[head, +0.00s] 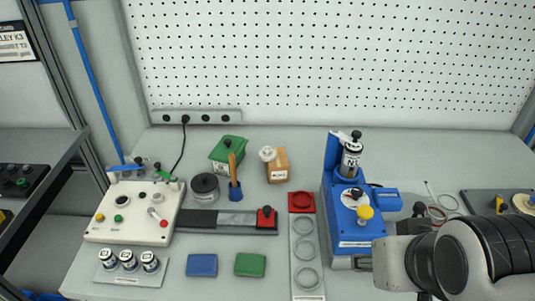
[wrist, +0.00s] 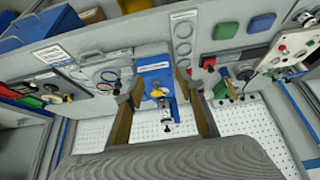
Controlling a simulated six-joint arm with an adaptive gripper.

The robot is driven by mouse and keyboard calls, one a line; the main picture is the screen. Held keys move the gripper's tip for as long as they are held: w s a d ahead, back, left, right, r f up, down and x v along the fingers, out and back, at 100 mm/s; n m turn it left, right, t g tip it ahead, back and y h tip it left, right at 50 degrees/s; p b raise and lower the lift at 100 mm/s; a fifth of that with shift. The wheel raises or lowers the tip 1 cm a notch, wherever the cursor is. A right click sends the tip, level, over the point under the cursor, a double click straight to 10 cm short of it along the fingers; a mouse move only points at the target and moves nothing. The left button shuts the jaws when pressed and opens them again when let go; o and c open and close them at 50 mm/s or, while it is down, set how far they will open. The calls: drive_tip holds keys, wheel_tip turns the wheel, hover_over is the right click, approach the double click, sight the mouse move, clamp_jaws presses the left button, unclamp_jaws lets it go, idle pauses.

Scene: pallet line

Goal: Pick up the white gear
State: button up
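A small white round piece (head: 267,153), which looks like the white gear, sits at the top left of a brown box (head: 278,166) in the head view. It is too small to make out teeth, or to tell whether it rests on the box or leans against it. I cannot make it out clearly in the wrist view. My gripper (wrist: 161,84) is open in the wrist view, its two fingers wide apart with nothing held between them. My arm (head: 440,262) is at the lower right of the head view, well to the right of the white piece.
A blue machine (head: 352,233) stands between my arm and the brown box. A white control panel (head: 132,224) is further left.

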drive_tip(key=w+a+r+t, duration=0.1)
drive_tip(key=w+r+t, duration=0.15)
drive_tip(key=w, duration=1.45)
drive_tip(key=n+t+y, duration=0.5)
drive_tip(key=t+y, duration=0.2)
drive_tip(key=t, duration=0.1)
hover_over(271, 162)
wheel_tip(271, 162, down, 11)
drive_tip(key=shift+f, duration=0.15)
drive_tip(key=shift+g, duration=0.25)
drive_tip(key=shift+f, duration=1.15)
drive_tip(key=shift+f+m, duration=0.1)
drive_tip(key=shift+m, duration=0.2)
